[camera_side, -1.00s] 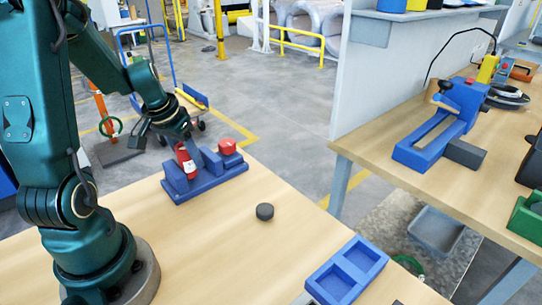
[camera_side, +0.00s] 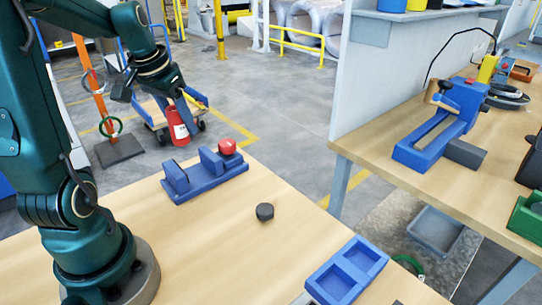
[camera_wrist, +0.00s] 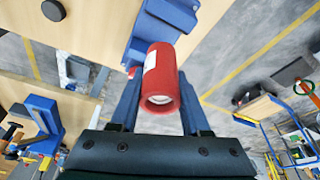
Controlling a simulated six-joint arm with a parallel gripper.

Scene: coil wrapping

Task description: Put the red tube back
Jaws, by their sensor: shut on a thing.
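The red tube (camera_side: 178,127), with a white label, is between the fingers of my gripper (camera_side: 183,118), which is shut on it. In the side view it hangs nearly upright, above and behind the blue stand (camera_side: 208,186) and clear of it. In the wrist view the tube (camera_wrist: 163,82) shows its open end between the two fingers of my gripper (camera_wrist: 160,88). The stand has two upright blocks with an empty gap between them. Part of the stand (camera_wrist: 150,35) also shows beyond the tube in the wrist view.
A red rounded piece (camera_side: 227,147) sits at the stand's right end. A black disc (camera_side: 265,211) lies on the wooden table (camera_side: 215,245). A blue two-pocket tray (camera_side: 334,285) is at the front right.

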